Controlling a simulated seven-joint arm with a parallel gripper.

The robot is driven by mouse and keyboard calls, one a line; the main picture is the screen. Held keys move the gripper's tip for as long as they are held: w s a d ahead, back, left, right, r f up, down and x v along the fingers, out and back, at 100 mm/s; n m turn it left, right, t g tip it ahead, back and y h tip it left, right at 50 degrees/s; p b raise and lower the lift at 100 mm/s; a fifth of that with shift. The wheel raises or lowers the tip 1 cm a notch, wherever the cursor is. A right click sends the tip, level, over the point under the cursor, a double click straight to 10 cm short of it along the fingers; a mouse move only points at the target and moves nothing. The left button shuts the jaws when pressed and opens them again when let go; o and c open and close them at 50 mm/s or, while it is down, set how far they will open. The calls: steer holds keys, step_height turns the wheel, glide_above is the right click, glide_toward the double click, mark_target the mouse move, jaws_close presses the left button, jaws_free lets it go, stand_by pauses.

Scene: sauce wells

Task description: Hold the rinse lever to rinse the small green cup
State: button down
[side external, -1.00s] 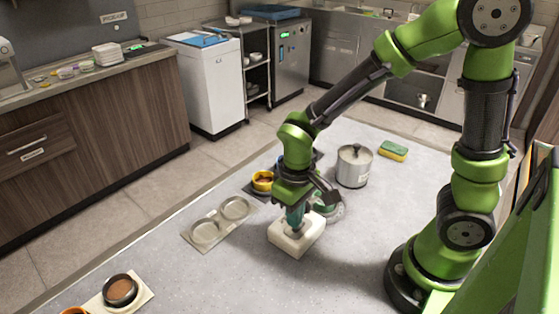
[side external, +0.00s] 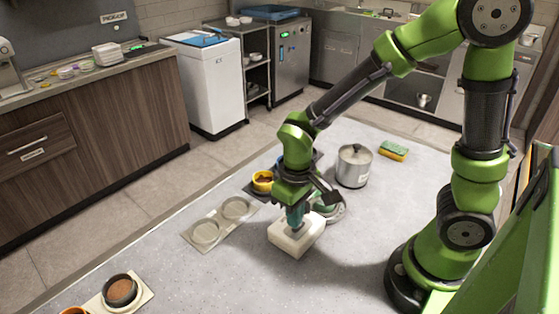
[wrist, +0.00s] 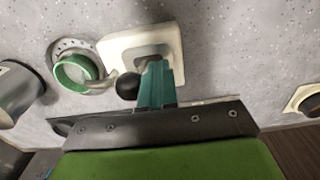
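The small green cup (wrist: 75,72) sits on a round perforated rinser plate (wrist: 70,45) in the wrist view. In the side view the cup (side external: 325,204) is partly hidden behind my gripper. A white block (wrist: 112,50) with a square recess stands beside the plate. A metal lever with a black knob (wrist: 128,87) reaches out by the block. My gripper (wrist: 157,68) points down at the block's recess, its teal fingers together, just right of the knob. The side view shows my gripper (side external: 296,222) low over the block (side external: 296,242). Contact with the lever cannot be told.
A lidded metal pot (side external: 354,168) and a yellow-green sponge (side external: 393,150) stand behind. A yellow cup (side external: 263,181) is behind my gripper. A plate with two empty wells (side external: 221,221) lies left, and a brown-filled bowl (side external: 120,290) at front left. The front middle of the counter is clear.

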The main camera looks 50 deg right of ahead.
steer(key=shift+a, duration=2.5)
step_height(320, 180, up, 8)
steer(key=s+d+r+m+t+y, duration=0.2)
steer(key=s+d+r+m+t, duration=0.2)
steer(key=d+r+t, duration=0.3)
steer(key=d+r, duration=0.2)
steer(key=d, duration=0.1)
steer(key=shift+s+r, duration=0.2)
steer(key=c, duration=1.8)
jaws_free()
